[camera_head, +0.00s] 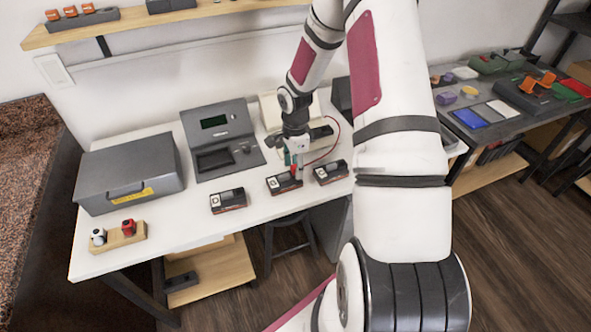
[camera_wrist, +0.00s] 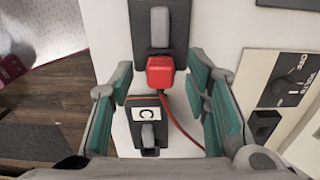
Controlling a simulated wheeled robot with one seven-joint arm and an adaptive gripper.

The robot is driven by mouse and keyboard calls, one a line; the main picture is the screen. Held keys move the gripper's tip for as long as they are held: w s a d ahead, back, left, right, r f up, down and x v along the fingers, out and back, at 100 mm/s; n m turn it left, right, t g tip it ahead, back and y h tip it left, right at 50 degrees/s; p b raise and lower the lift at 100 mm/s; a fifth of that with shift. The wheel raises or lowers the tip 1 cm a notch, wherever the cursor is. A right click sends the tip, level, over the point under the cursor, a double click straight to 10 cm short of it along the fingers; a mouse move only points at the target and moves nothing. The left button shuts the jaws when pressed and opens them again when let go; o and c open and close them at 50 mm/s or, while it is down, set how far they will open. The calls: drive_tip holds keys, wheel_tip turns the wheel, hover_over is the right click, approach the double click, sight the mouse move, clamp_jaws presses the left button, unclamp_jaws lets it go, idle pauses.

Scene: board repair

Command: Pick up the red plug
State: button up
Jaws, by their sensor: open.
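The red plug (camera_wrist: 160,72) sits at the near end of a dark block (camera_wrist: 177,20) in the wrist view, with a red cable running from it down and to the right. In the head view the plug (camera_head: 296,170) shows as a small red patch by the middle block (camera_head: 284,184), partly hidden by my gripper. My gripper (camera_wrist: 162,92) is open, its teal pads to either side of the plug and apart from it. In the head view my gripper (camera_head: 293,158) points down over the table.
Dark blocks stand left (camera_head: 228,201) and right (camera_head: 330,172) of the middle one. Behind are a grey device with a screen (camera_head: 221,140) and a grey case (camera_head: 130,173). A wooden holder (camera_head: 118,238) carries a white and a red piece.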

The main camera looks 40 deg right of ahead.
sight(295, 166)
drive_tip(key=shift+f, duration=0.2)
clamp_jaws()
drive_tip(key=shift+r, duration=0.2)
drive_tip(key=shift+w+r, duration=0.1)
drive_tip(key=shift+r, duration=0.5)
wheel_tip(295, 166, up, 2)
drive_tip(key=shift+r, duration=0.15)
drive_tip(key=s+a+r, duration=0.1)
drive_tip(key=s+a, duration=0.3)
drive_tip(key=s, duration=1.1)
drive_tip(key=shift+s+b, duration=0.35)
drive_tip(key=shift+b, duration=0.1)
drive_tip(key=shift+r, duration=0.1)
